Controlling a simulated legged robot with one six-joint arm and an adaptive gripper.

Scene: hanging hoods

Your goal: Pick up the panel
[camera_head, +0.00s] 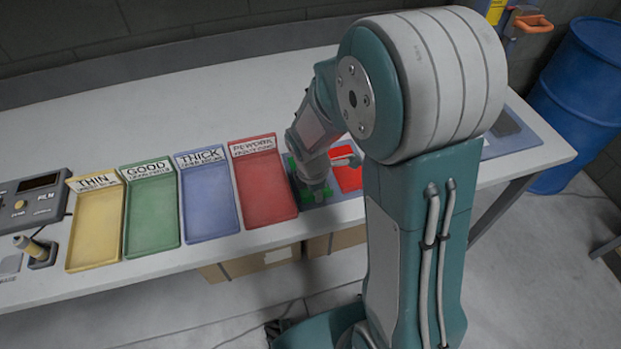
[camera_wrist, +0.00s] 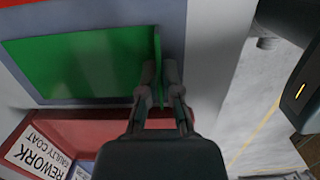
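A flat green panel (camera_wrist: 85,62) lies on a blue-grey mat in the wrist view, with a thin upright flange along its right edge. My gripper (camera_wrist: 160,72) has its two fingers close together, one on each side of that flange, with almost no gap left. In the head view my gripper (camera_head: 318,188) is low over the table, just right of the red REWORK tray. Only small bits of the green panel (camera_head: 291,165) show there; my arm hides the rest. The panel appears still down on the mat.
Trays labelled THIN (camera_head: 95,230), GOOD (camera_head: 151,213), THICK (camera_head: 208,205) and REWORK (camera_head: 265,190) stand in a row to the left. A red piece (camera_head: 348,179) lies right of my gripper. A gauge box (camera_head: 35,200) sits far left. A blue barrel (camera_head: 580,95) stands beyond the table's right end.

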